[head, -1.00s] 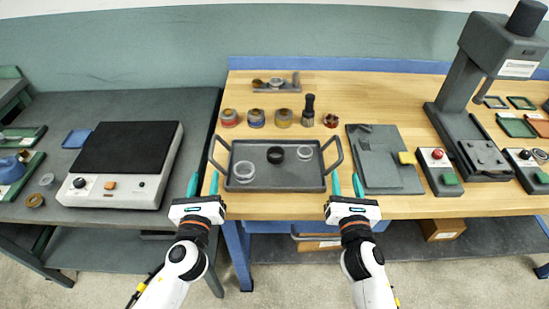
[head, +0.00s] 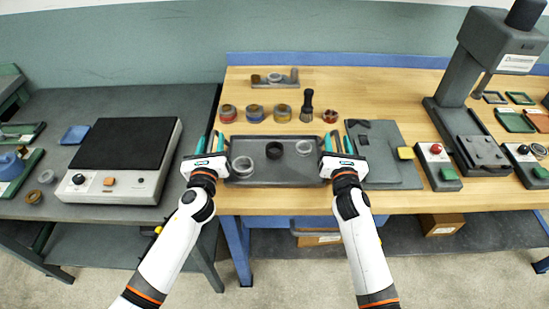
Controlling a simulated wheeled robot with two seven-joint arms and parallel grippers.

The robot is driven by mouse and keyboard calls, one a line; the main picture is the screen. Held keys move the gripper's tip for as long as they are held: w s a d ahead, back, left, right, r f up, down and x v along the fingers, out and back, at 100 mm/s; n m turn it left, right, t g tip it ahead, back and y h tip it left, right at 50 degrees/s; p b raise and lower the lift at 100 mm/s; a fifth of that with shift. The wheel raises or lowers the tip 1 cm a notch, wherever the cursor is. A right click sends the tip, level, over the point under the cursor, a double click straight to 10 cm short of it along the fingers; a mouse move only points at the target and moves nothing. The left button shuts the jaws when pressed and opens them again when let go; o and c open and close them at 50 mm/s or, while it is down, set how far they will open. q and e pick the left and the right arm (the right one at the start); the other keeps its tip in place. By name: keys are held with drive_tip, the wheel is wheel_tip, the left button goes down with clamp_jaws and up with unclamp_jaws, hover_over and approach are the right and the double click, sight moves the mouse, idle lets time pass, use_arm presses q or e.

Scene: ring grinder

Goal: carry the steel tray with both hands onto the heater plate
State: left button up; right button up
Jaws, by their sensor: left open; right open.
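The grey steel tray (head: 290,180) lies on the wooden bench near its front edge. It holds a clear ring (head: 243,167), a black ring (head: 274,150) and another pale ring (head: 304,147). My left gripper (head: 210,143) is open at the tray's left end, its fingers by the left handle. My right gripper (head: 336,142) is open at the right end, its fingers by the right handle. The handles are mostly hidden by the grippers, so I cannot tell if the fingers straddle them. The heater plate (head: 117,145) is a black-topped, pale box on the grey table at left.
Several small jars (head: 255,114) and a dark brush (head: 306,105) stand behind the tray. A grey mat (head: 390,172) lies close to its right. A press (head: 455,105) and a red-button box (head: 438,168) stand further right. The heater plate's top is bare.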

use_arm(q)
drive_tip(key=shift+w, duration=0.3)
use_arm(e)
drive_tip(key=shift+w, duration=0.3)
use_arm(q)
drive_tip(key=shift+c, duration=0.6)
use_arm(e)
drive_tip(key=shift+c, duration=0.5)
use_arm(q)
clamp_jaws()
use_arm(e)
clamp_jaws()
use_arm(q)
drive_tip(key=shift+r, duration=0.25)
use_arm(e)
drive_tip(key=shift+r, duration=0.3)
